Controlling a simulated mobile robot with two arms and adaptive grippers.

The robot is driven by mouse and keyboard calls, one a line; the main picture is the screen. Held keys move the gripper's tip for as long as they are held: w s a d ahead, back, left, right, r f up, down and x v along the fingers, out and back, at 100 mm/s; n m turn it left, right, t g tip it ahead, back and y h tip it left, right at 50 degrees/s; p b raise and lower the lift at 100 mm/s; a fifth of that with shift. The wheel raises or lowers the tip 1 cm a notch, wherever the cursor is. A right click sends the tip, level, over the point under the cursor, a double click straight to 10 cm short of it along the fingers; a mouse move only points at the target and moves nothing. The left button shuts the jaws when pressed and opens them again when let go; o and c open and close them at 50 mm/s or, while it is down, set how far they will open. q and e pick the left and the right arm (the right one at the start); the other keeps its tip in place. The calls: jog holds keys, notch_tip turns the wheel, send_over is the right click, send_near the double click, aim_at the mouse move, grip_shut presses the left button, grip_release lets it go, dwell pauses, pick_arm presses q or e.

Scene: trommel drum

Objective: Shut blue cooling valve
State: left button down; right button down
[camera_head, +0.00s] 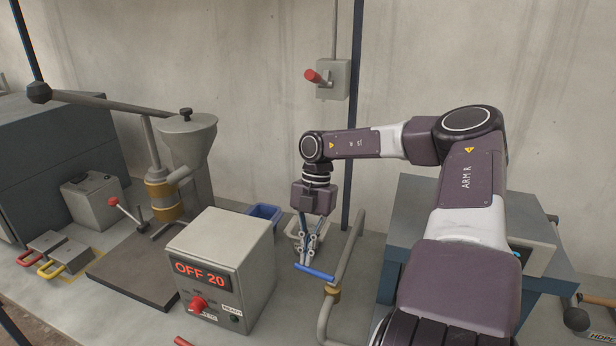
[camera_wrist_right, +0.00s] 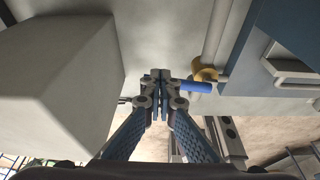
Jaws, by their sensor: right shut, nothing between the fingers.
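The blue valve handle (camera_head: 315,272) sticks out to the left from a brass valve body (camera_head: 331,291) on a grey pipe (camera_head: 346,255), roughly crosswise to the pipe. My right gripper (camera_head: 305,260) points down with its fingers shut and empty, right at the handle's outer end. In the right wrist view the shut fingertips (camera_wrist_right: 161,76) are just left of the blue handle (camera_wrist_right: 196,87), with the brass body (camera_wrist_right: 203,71) beyond it. I cannot tell whether the fingers touch the handle. My left gripper is not in view.
A grey control box (camera_head: 222,262) reading "OFF 20" stands left of the gripper. A blue bin (camera_head: 264,214) and a pale bin (camera_head: 296,228) sit behind. A blue-grey cabinet (camera_head: 400,215) stands right of the pipe. A red-handled wall switch box (camera_head: 333,79) hangs above.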

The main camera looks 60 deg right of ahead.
jog(key=shift+s+a+f+n+b, duration=0.1)
jog(key=shift+a+f+n+b, duration=0.05)
jog(key=shift+a+n+b, duration=0.2)
jog(key=shift+d, duration=0.1)
jog(key=v, duration=0.7)
jog(key=shift+r, duration=0.4)
jog(key=shift+d, duration=0.1)
jog(key=shift+f, duration=0.1)
dwell(0.5)
